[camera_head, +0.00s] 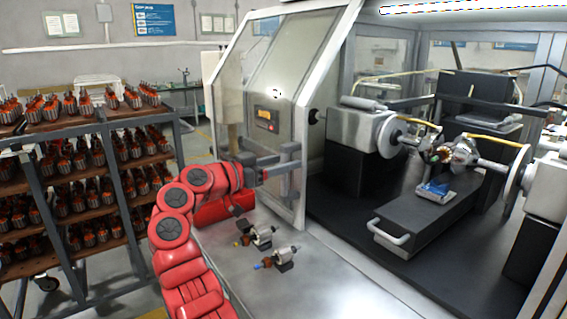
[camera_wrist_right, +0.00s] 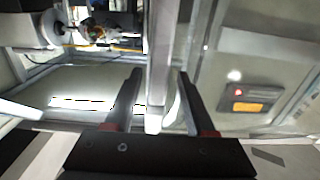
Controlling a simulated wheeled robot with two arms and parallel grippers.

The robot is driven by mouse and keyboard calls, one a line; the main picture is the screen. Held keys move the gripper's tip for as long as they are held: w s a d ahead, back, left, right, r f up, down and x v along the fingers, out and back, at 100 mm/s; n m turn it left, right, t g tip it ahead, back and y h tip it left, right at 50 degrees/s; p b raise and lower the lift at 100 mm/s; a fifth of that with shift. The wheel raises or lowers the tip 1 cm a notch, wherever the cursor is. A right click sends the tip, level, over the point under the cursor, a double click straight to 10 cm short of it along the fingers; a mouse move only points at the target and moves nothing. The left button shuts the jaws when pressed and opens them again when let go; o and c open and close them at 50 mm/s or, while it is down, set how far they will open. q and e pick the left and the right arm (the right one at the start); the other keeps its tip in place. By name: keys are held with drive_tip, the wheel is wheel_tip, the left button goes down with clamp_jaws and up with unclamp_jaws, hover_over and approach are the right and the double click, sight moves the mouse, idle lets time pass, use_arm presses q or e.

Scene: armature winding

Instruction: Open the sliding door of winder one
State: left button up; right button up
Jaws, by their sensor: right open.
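The sliding door (camera_head: 274,75) of the winder is a clear panel in a white frame, with a small orange-and-black label panel on it. It stands at the left of the machine, and the inside of the machine to its right is in plain view. My right gripper (camera_head: 293,160) is at the lower part of the door's white front edge. In the right wrist view, the open fingers of the right gripper (camera_wrist_right: 160,92) stand on either side of a pale upright bar (camera_wrist_right: 157,65), with visible gaps. Whether a finger touches it I cannot tell. My left gripper is not in view.
Inside the winder are a round-flanged spindle (camera_head: 392,137), a dark block with a grey handle (camera_head: 388,232) and cables. Two small armatures (camera_head: 283,258) lie on the grey ledge (camera_head: 335,285) in front. A rack (camera_head: 90,127) with many armatures stands at the left.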

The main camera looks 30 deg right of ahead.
drive_tip(key=s+a+b, duration=0.1)
drive_tip(key=a+b, duration=0.1)
drive_tip(key=a, duration=1.5)
drive_tip(key=shift+s+a, duration=0.15)
drive_tip(key=shift+s, duration=0.05)
